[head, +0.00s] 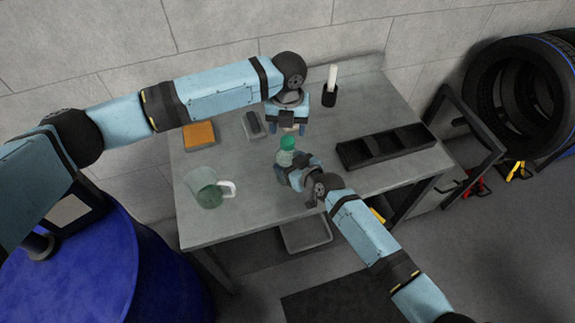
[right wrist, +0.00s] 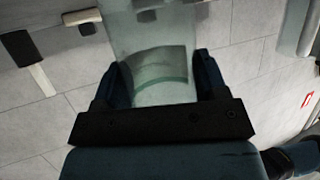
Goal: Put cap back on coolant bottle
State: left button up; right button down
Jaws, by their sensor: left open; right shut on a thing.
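The coolant bottle (head: 284,158) is pale and translucent and stands near the middle of the bench. My right gripper (head: 287,173) is shut on its body from the front; the right wrist view also shows the bottle (right wrist: 155,35) between the two fingers (right wrist: 160,72). A green cap (head: 288,142) is at the top of the bottle. I cannot tell whether it is fully seated. My left gripper (head: 287,127) is open, just above and behind the cap, pointing down. Its fingertips are small and partly unclear in the head view.
A clear jug (head: 204,187) with green liquid stands left on the bench. An orange sponge (head: 198,135) and a small grey tray (head: 250,122) lie at the back left. A black compartment tray (head: 385,146) is right; a black cup (head: 329,97) holds a white stick behind.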

aim_at(288, 140)
pick_arm(q)
jog(key=n, duration=0.3)
jog(key=shift+r+n, duration=0.25)
jog(key=shift+n, duration=0.15)
jog(key=n, duration=0.4)
jog(key=shift+r, duration=0.25)
jog(key=n, duration=0.6)
jog(key=shift+r, duration=0.4)
jog(key=n, duration=0.6)
jog(key=shift+r+n, duration=0.3)
jog(key=shift+r, duration=0.05)
jog(key=n, duration=0.6)
jog(key=shift+r+n, duration=0.4)
jog(key=shift+f, duration=4.05)
